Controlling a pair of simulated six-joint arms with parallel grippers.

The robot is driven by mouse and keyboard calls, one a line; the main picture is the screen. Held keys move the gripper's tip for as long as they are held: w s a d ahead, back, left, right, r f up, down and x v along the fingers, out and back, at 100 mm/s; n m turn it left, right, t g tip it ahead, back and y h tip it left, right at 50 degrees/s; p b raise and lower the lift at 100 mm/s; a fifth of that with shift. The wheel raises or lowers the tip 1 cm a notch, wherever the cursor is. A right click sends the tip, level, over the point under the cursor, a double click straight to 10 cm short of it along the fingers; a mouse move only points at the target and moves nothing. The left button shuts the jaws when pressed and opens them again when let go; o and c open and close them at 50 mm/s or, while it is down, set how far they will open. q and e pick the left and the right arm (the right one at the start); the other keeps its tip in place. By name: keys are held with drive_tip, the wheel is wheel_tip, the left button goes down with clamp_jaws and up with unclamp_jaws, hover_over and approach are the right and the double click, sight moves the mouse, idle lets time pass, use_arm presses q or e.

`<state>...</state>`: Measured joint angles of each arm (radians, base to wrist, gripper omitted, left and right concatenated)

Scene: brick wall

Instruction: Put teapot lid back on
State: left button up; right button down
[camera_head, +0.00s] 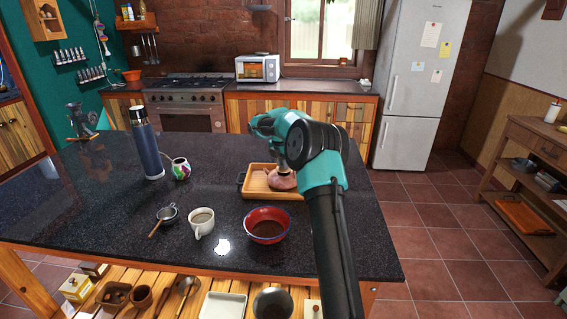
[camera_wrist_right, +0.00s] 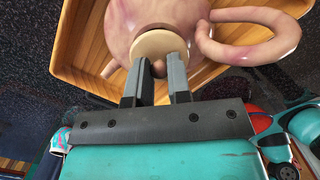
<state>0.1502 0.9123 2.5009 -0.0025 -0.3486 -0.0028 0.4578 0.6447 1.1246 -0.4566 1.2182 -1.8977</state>
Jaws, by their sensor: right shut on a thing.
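The teapot (camera_head: 281,182) is pinkish and round and sits in a wooden tray (camera_head: 245,189) on the dark counter. In the right wrist view, the teapot (camera_wrist_right: 195,12) shows its looped handle at the right and part of its spout at the left. My right gripper (camera_wrist_right: 158,70) is shut on the knob of the pale cream lid (camera_wrist_right: 160,43). The lid is at the top of the teapot, over its opening; I cannot tell whether it is seated or slightly above. In the head view my right arm partly hides the teapot, and the right gripper (camera_head: 284,168) points down at it.
A red bowl (camera_head: 267,237) stands in front of the tray. A white cup (camera_head: 201,227), a strainer (camera_head: 167,213), a patterned round cup (camera_head: 180,172) and a tall blue flask (camera_head: 147,150) stand to the left.

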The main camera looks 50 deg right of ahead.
drive_tip(key=shift+f, duration=0.7)
idle(1.6)
drive_tip(key=c, duration=1)
unclamp_jaws()
drive_tip(key=shift+r, duration=0.1)
drive_tip(key=r, duration=0.5)
drive_tip(key=a+r, duration=0.1)
drive_tip(key=r, duration=0.5)
drive_tip(key=a+r, duration=0.1)
drive_tip(key=r, duration=0.5)
drive_tip(key=shift+w+r, duration=0.1)
drive_tip(key=shift+w, duration=0.2)
